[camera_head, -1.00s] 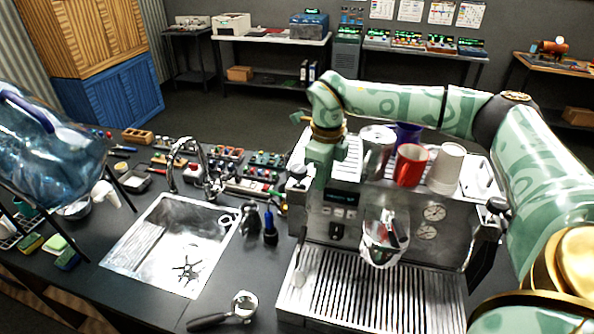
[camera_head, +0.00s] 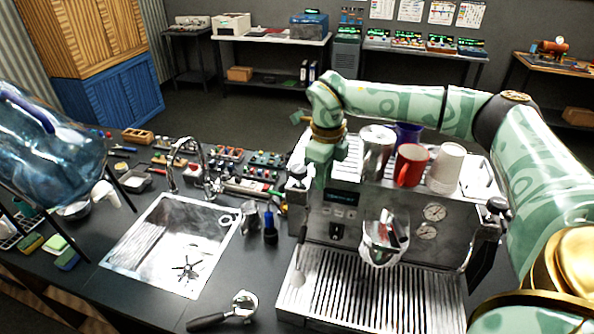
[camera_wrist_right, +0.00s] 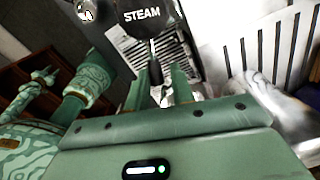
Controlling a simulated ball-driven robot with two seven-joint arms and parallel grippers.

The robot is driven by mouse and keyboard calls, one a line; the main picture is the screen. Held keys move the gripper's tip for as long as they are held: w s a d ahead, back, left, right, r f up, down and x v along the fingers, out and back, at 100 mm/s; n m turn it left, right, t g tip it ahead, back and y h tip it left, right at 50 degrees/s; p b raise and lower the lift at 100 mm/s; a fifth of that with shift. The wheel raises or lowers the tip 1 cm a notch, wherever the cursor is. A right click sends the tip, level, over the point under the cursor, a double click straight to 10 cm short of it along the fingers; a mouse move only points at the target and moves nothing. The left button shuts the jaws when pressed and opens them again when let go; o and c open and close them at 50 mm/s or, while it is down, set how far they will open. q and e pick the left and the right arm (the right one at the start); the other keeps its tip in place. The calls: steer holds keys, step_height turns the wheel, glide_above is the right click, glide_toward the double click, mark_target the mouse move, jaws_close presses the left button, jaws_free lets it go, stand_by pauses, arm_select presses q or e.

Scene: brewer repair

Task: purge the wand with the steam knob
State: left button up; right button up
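The espresso machine (camera_head: 345,222) stands right of the sink. In the wrist view a black knob labelled STEAM (camera_wrist_right: 145,17) sits just beyond my right fingertips. In the head view a dark knob (camera_head: 297,171) shows at the machine's upper left corner, beside my right gripper (camera_head: 317,180). My right gripper hangs down there from the arm reaching across the machine top. A thin steam wand (camera_head: 300,255) hangs down at the machine's left front. My left gripper is out of view.
Cups, including a red mug (camera_head: 410,165) and a white cup (camera_head: 446,166), stand on the machine top near my arm. A portafilter (camera_head: 232,312) lies on the counter in front. The sink (camera_head: 170,245) is at left, with a tap (camera_head: 185,160) behind it.

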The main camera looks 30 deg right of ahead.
steer(key=w+a+m, duration=0.1)
steer(key=a+m, duration=0.7)
steer(key=m, duration=0.7)
steer(key=shift+w, duration=0.3)
steer(key=o, duration=0.4)
step_height(320, 180, up, 7)
stand_by(0.6)
stand_by(1.0)
